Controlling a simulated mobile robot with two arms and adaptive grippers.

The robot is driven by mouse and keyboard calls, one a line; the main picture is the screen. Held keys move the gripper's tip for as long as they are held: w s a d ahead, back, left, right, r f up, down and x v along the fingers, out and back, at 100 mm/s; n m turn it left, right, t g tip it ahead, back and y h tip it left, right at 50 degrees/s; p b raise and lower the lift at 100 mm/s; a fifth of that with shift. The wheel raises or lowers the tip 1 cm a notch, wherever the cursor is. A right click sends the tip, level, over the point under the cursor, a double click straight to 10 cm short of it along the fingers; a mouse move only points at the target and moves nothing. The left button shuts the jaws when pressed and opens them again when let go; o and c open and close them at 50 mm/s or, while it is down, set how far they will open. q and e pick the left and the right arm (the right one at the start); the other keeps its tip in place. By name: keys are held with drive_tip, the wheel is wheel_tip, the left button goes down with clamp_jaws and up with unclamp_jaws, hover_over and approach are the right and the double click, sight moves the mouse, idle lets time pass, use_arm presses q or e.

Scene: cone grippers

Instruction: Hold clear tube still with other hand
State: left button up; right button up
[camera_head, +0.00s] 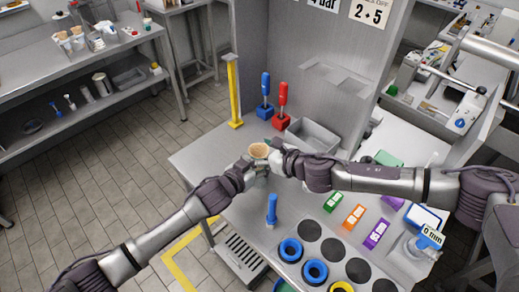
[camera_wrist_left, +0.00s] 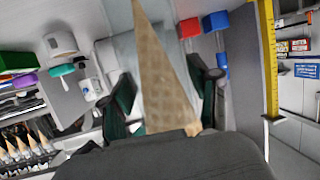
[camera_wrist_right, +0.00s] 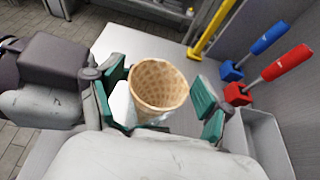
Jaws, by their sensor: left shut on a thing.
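A tan waffle cone (camera_head: 258,151) stands mouth up over the front of the bench. In the right wrist view the cone (camera_wrist_right: 158,84) has a faint clear rim under it, which looks like the clear tube (camera_wrist_right: 160,118). My left gripper (camera_head: 257,168) is shut, apparently on the clear tube, with the cone inside. In the upside-down left wrist view the cone (camera_wrist_left: 162,85) tapers between its green fingers (camera_wrist_left: 165,100). My right gripper (camera_wrist_right: 160,102) is open, its green fingers to either side of the cone, with a gap at the right finger.
A grey bin (camera_head: 312,136) and red (camera_head: 282,99) and blue (camera_head: 265,95) handled tools stand behind the grippers. A yellow post (camera_head: 233,91) rises at the back left. Coloured blocks (camera_head: 354,216), blue rings (camera_head: 315,271) and a blue upright piece (camera_head: 272,209) are in front.

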drive_tip(key=shift+s, duration=0.1)
drive_tip(key=v, duration=1.2)
drive_tip(key=shift+d+f, duration=0.1)
idle(0.3)
use_arm(q)
drive_tip(key=o, duration=1.4)
